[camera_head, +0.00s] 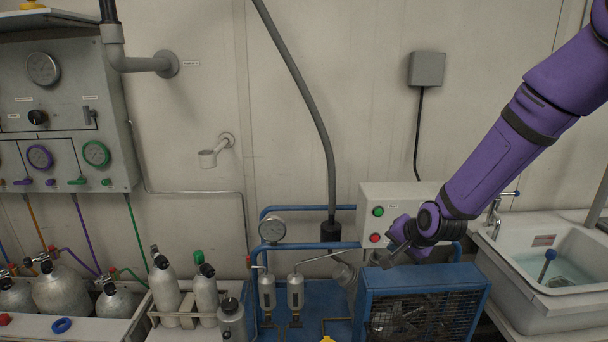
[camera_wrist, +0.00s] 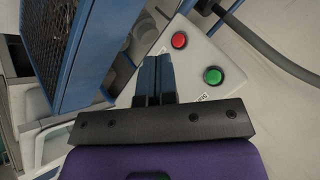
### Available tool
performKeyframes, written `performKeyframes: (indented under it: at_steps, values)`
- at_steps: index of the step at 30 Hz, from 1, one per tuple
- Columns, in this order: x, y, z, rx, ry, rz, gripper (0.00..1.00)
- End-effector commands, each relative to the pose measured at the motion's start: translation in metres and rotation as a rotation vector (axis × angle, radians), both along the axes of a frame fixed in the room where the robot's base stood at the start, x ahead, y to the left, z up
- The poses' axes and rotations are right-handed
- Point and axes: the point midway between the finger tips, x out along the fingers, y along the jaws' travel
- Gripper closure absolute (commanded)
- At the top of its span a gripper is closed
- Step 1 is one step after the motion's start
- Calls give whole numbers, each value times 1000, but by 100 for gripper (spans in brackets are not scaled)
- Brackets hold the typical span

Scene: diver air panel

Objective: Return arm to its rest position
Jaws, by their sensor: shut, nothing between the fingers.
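My purple arm reaches in from the upper right in the head view. My gripper (camera_head: 391,257) is at its lower end, in front of the white control box (camera_head: 348,204) and just above the blue compressor frame (camera_head: 366,305). In the wrist view the gripper's dark fingers (camera_wrist: 154,66) are together with nothing between them. The box's red button (camera_head: 375,238) and green button (camera_head: 378,211) show left of the gripper. In the wrist view the red button (camera_wrist: 179,40) and green button (camera_wrist: 213,75) are to the right of the fingertips. I cannot tell whether the fingers touch anything.
A sink (camera_head: 508,259) with water stands at the right. A round gauge (camera_head: 272,229) and small cylinders (camera_head: 296,292) stand left of the box. Gas bottles (camera_head: 165,287) and a gauge panel (camera_head: 68,110) are at the left. The wall area above the box is mostly free.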

Motion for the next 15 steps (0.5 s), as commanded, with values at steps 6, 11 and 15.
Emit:
performKeyframes:
  at_steps: [6, 11, 15]
  values:
    - [-32, -11, 55, -181, 20, 97, 100]
    - [-61, -19, 92, -293, 44, 157, 100]
    - [-89, -26, 124, -374, 62, 204, 100]
